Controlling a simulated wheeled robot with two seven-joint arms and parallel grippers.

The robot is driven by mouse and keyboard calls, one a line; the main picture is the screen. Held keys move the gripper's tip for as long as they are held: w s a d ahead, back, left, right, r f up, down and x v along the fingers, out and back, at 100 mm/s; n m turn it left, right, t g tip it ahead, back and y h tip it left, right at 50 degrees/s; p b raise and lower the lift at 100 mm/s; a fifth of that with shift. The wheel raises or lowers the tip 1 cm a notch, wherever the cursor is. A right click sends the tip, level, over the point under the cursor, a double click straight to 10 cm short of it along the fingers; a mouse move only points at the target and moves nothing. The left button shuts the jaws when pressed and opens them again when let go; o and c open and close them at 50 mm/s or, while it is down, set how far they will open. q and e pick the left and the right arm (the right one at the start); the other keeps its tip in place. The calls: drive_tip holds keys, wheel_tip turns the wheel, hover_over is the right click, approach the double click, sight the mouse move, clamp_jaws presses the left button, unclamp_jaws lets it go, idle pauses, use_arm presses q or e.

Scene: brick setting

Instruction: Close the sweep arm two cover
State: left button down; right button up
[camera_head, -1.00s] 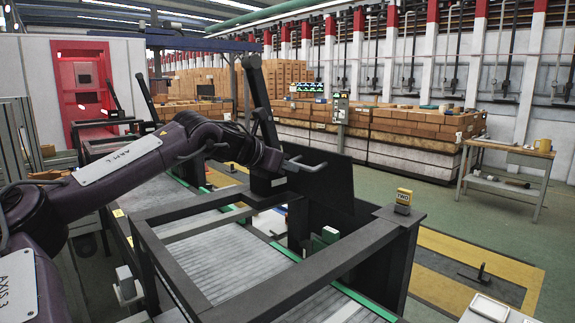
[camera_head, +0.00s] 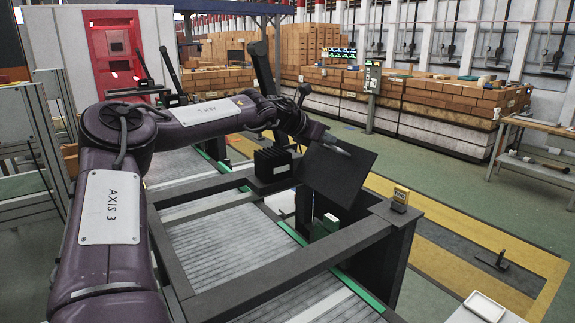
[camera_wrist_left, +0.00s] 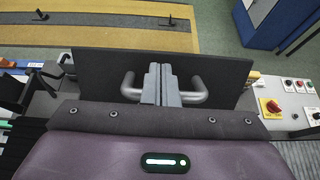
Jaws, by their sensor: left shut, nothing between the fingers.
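My left gripper (camera_head: 337,150) is shut and empty, at the upper part of the panel's near face. In the left wrist view, its metal fingers (camera_wrist_left: 160,82) are pressed together in front of the wide dark panel (camera_wrist_left: 100,66). They appear to touch it or nearly so; exact contact is hard to tell. The panel's lower edge is partly hidden by my wrist. My right gripper is not in view.
A grey slatted conveyor (camera_head: 225,250) with green edges runs under the frame. A dark upright arm (camera_head: 261,70) stands behind my gripper. A control panel with a red-and-yellow switch (camera_wrist_left: 271,107) shows at right in the wrist view.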

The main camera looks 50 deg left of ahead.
use_arm(q)
drive_tip(key=x, duration=0.2)
drive_tip(key=shift+w+d, duration=0.1)
drive_tip(key=shift+w, duration=0.25)
drive_tip(key=shift+w+d, duration=0.1)
drive_tip(key=shift+w, duration=0.4)
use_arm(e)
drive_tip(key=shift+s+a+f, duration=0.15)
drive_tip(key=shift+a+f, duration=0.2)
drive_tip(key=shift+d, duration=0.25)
